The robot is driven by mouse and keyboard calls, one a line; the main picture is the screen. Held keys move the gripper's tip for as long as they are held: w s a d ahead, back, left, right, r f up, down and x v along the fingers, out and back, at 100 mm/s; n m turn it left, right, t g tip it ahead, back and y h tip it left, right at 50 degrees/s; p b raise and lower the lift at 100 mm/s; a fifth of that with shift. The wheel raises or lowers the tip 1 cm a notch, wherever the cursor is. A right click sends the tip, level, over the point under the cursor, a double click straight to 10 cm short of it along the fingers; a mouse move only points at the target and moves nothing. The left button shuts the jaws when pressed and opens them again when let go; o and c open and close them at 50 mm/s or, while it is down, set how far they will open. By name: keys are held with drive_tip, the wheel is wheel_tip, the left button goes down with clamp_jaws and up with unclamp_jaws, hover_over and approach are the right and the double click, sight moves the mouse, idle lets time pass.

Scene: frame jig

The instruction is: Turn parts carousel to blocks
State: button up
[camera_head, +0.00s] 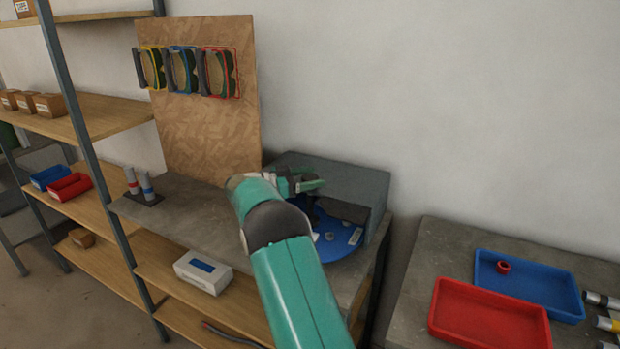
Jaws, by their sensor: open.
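The parts carousel (341,243) is a blue round plate, partly under a grey box-shaped housing (340,178) on the grey bench. Small pale pieces and a white label lie on its visible part; I cannot tell whether they are blocks. My gripper (318,186) is open at the front of the housing, above the far side of the carousel. My green arm hides the carousel's left part. I cannot tell whether the gripper touches the carousel.
A chipboard panel (208,125) with framed items stands behind the bench. Two cylinders (139,185) stand at the bench's left. A white box (203,271) sits on the shelf below. At right, a table holds a blue tray (535,292) and a red tray (480,318).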

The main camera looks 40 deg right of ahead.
drive_tip(key=v, duration=1.3)
drive_tip(key=shift+a, duration=0.3)
drive_tip(key=shift+w, duration=0.1)
